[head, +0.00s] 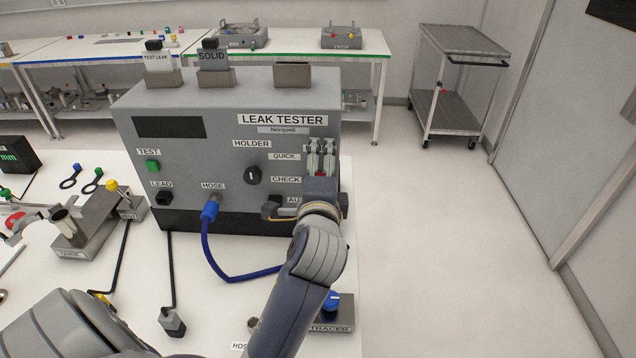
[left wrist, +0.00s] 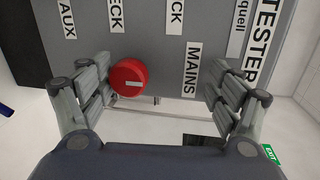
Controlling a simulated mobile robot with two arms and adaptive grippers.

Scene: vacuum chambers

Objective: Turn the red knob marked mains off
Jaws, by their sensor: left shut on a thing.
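The red knob (left wrist: 128,77) is on the grey leak tester's front panel (head: 225,140), beside the MAINS label (left wrist: 192,69). A short pale line crosses its face. In the head view only a bit of red (head: 320,173) shows between my fingers. My left gripper (head: 321,150) is at the panel's right side, its fingers around the knob. In the left wrist view the knob lies between the fingers (left wrist: 160,90), close to the left one; contact at the right finger cannot be made out. My right gripper is out of view.
A black knob (head: 253,175) and a blue hose plug (head: 210,211) sit left of my gripper. The hose loops over the white table. A TRACER block (head: 332,312) stands below my arm. The floor to the right is clear up to a grey cart (head: 452,85).

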